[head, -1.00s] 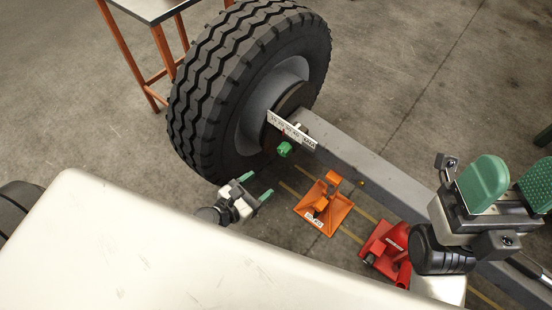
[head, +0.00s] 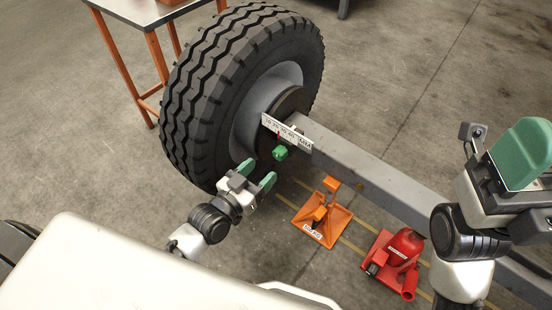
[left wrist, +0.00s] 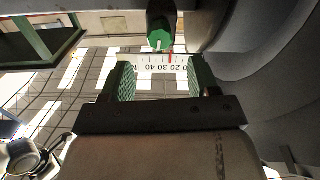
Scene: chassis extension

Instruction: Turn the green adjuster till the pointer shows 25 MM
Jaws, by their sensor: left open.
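The green adjuster (head: 280,153) hangs at the wheel end of the grey beam, just below the white scale plate (head: 288,133). In the left wrist view the adjuster (left wrist: 160,27) is ahead, above the gap between the fingers. The scale (left wrist: 160,62) there shows upside-down numbers, with the red pointer (left wrist: 171,57) near the 20 mark; the exact reading is too small to tell. My left gripper (head: 259,172) is open and empty, just short of the adjuster and apart from it; its fingers (left wrist: 162,80) show. My right gripper (head: 527,155) is partly cut off at the right edge.
A large tyre (head: 205,105) stands left of the adjuster, close to my left gripper. The grey beam (head: 370,180) runs to the lower right. An orange stand (head: 320,215) and a red jack (head: 397,262) are on the floor. A table (head: 150,10) is at the back left.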

